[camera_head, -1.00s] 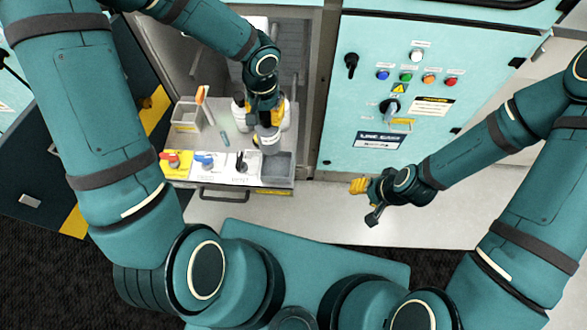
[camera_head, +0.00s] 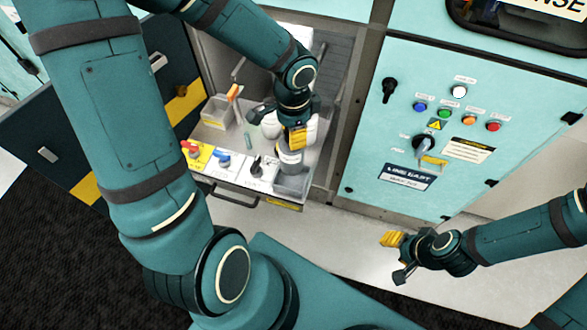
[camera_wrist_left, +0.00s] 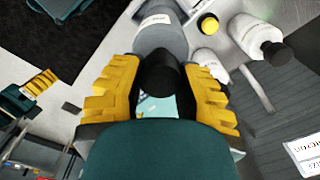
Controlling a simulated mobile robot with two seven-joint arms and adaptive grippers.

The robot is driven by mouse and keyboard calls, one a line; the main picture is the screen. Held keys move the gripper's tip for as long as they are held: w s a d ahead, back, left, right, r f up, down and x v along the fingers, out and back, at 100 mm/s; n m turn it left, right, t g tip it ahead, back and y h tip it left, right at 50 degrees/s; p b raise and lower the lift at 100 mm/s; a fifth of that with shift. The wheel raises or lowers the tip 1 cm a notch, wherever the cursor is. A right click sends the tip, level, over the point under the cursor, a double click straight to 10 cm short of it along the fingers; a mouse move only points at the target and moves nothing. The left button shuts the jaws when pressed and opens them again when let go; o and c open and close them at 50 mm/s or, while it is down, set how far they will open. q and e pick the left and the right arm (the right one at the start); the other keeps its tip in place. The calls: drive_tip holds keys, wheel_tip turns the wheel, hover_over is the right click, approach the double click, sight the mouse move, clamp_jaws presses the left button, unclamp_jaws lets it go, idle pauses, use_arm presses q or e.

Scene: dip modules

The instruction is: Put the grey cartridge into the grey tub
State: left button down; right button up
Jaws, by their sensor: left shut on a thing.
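My left gripper (camera_head: 297,137) is shut on the grey cartridge (camera_head: 289,159), which hangs below its yellow fingers. In the left wrist view the cartridge (camera_wrist_left: 162,38) shows a grey body, a pale label and a black knob between the fingers (camera_wrist_left: 160,85). The grey tub (camera_head: 292,184) is at the front right corner of the pulled-out drawer. In the head view the cartridge appears just behind and above the tub, overlapping its back edge; I cannot tell its height. My right gripper (camera_head: 392,240) is far to the right, over the floor; its jaw state is unclear.
White bottles (camera_head: 312,128) stand close behind the left gripper. A pale bin (camera_head: 217,111) with an orange-topped item is at the drawer's back left. Red (camera_head: 194,151), blue (camera_head: 222,160) and black (camera_head: 257,168) switches line the front. The cabinet door (camera_head: 450,120) is on the right.

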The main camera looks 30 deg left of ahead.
sight(291, 162)
use_arm(q)
wheel_tip(291, 162, down, 8)
drive_tip(key=b, duration=0.3)
drive_tip(key=shift+f, duration=0.2)
drive_tip(key=shift+f, duration=0.15)
drive_tip(key=c, duration=0.7)
unclamp_jaws()
drive_tip(key=shift+c, duration=0.2)
